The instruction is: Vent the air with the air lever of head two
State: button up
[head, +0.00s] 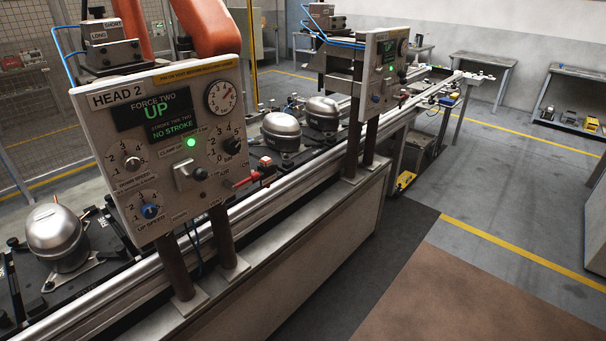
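The head two panel (165,232) stands at the left on two dark posts, with "HEAD 2" at its top left. Its display (153,117) reads "FORCE TWO UP" and "NO STROKE", and a green lamp (191,142) is lit below it. The air lever (246,180) is a red handle at the panel's lower right edge, near small "AIR" and "ON" lettering. It sticks out to the right, close to level. A small red-topped fitting (265,164) shows just beyond its end. My gripper is not in view.
A metal rail (318,150) runs behind the panel along the line. Silver compressors (281,131) sit on dark pallets there, another (55,236) at far left. A second panel (385,75) stands farther back. The floor (480,185) at right is open.

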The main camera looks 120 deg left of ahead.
aim_at(246, 181)
jog(key=u, duration=4.05)
